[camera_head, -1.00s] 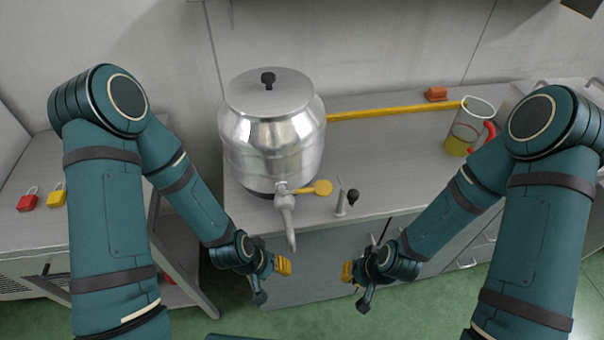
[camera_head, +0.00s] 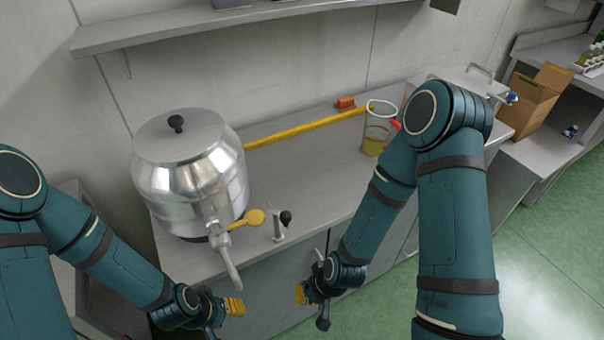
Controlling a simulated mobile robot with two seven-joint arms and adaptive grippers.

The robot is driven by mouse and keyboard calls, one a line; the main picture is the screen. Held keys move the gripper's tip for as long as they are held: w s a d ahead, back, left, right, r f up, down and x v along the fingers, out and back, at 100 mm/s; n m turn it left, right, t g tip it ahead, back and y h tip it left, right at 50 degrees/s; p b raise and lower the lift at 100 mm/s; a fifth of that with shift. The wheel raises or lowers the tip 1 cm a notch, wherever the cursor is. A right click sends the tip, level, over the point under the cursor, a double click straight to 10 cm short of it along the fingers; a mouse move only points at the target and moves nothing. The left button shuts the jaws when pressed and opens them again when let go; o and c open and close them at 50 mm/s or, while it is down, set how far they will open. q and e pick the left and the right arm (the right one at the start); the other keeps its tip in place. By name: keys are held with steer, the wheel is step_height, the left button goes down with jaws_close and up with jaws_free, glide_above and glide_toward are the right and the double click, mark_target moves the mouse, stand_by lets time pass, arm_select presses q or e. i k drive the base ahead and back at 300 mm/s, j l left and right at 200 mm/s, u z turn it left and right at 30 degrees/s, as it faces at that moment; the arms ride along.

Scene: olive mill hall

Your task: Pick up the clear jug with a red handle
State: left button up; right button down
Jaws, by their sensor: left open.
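The clear jug (camera_head: 375,136) stands upright on the grey counter, toward its right end, with yellow liquid in its lower part. Only a bit of its red handle (camera_head: 396,126) shows, as my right arm covers part of that side. My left gripper (camera_head: 236,308) is open and empty in front of the counter, below the steel vessel's tap and far from the jug. My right gripper (camera_head: 301,293) is also low in front of the counter, apart from the jug; its finger opening is hard to see.
A large steel vessel (camera_head: 190,170) with a spout stands on the counter's left part. A yellow bar (camera_head: 300,128) lies along the back, near an orange block (camera_head: 346,103). A small tap-like part (camera_head: 281,226) stands at the front edge. A shelf (camera_head: 200,27) runs above; a cardboard box (camera_head: 530,100) stands at right.

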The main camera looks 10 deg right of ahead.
mark_target(383, 134)
steer(key=k, duration=0.55)
steer(key=l+z, duration=0.15)
steer(key=z, duration=0.95)
steer(key=i+l, duration=0.35)
steer(key=i, duration=0.15)
steer(key=i+l, duration=0.3)
steer(key=i, duration=0.15)
steer(key=l+z, duration=0.05)
